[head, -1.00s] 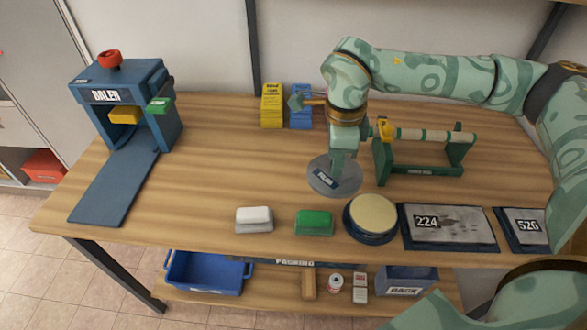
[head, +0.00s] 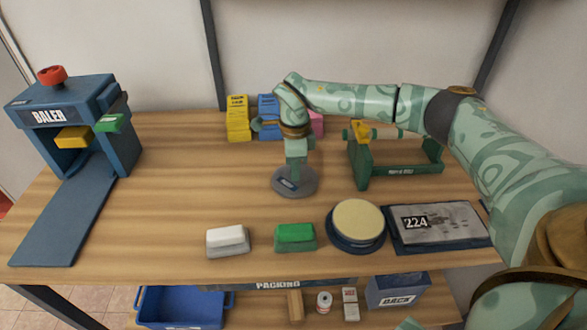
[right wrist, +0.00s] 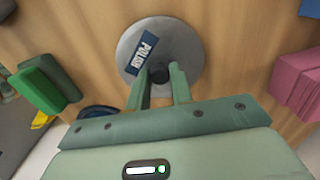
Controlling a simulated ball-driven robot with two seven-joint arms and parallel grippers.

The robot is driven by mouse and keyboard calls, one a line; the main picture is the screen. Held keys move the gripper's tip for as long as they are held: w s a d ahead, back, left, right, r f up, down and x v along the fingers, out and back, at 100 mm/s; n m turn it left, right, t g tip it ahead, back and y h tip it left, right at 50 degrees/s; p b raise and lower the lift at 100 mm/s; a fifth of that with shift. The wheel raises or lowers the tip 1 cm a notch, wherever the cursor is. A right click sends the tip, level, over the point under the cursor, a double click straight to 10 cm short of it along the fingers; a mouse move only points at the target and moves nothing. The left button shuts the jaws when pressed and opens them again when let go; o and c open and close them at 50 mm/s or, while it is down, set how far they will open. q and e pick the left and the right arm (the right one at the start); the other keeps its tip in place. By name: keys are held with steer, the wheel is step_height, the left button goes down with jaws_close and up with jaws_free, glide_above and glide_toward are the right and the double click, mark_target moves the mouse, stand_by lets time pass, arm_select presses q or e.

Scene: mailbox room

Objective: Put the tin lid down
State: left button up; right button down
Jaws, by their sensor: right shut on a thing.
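The tin lid (head: 309,186) is a round grey disc with a dark POLISH label and a small central knob. My right gripper (head: 292,178) points down over it and is shut on its knob. In the right wrist view the lid (right wrist: 190,75) lies flat across the fingertips (right wrist: 160,75), label facing up. I cannot tell whether its underside touches the table. An open round tin with a pale cream top (head: 358,222) stands at the front of the table, apart from the lid. My left gripper is not in view.
A green block (head: 295,236) and a white block (head: 228,240) lie near the front edge. A 224 plate (head: 437,226) is right of the tin. A green roll stand (head: 400,168) is right of the lid. The blue baler (head: 70,115) stands left. The middle-left table (head: 185,180) is clear.

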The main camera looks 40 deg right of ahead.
steer(key=c, duration=1.2)
jaws_free()
steer(key=shift+c, duration=0.2)
step_height(320, 180, up, 12)
steer(key=p, duration=0.4)
steer(key=shift+r, duration=0.1)
